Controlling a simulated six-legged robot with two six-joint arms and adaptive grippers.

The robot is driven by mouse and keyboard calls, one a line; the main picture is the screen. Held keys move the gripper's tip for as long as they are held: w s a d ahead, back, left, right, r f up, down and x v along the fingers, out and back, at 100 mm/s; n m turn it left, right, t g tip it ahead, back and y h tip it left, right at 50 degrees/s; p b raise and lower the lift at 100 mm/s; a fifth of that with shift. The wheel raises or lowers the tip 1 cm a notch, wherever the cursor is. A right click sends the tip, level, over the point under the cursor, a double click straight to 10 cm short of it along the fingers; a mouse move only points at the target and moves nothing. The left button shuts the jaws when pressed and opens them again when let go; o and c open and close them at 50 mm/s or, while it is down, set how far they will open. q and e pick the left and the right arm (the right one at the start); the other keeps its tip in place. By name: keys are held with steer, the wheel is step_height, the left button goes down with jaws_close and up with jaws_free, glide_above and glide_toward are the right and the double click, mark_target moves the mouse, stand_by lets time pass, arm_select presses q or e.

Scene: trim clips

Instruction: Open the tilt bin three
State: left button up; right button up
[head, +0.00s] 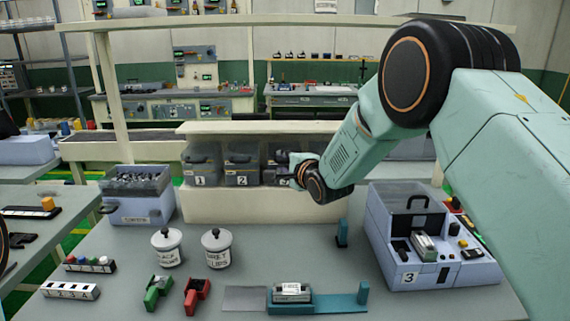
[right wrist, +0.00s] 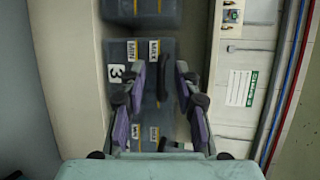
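Tilt bin three (head: 278,158) is the dark grey bin at the right of the row on the shelf block, partly hidden behind my right gripper. In the right wrist view, tilt bin three (right wrist: 124,96) shows its white 3 label turned sideways and yellow-and-white strips. My right gripper (head: 296,170) is at the front of this bin in the head view. In the right wrist view its fingers (right wrist: 163,82) are spread apart in front of the bin, with a dark bar between them. Contact cannot be told. My left gripper is not in view.
Bins one (head: 201,167) and two (head: 242,167) stand left of bin three. Two white lidded jars (head: 167,249), red and green clips (head: 197,295) and a blue fixture (head: 340,301) are on the table. A numbered machine (head: 433,270) stands at right.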

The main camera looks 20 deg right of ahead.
steer(key=shift+d, duration=0.1)
steer(key=shift+s+r, duration=0.1)
steer(key=shift+s, duration=0.1)
steer(key=shift+c, duration=1.2)
steer(key=shift+w, duration=0.15)
jaws_close()
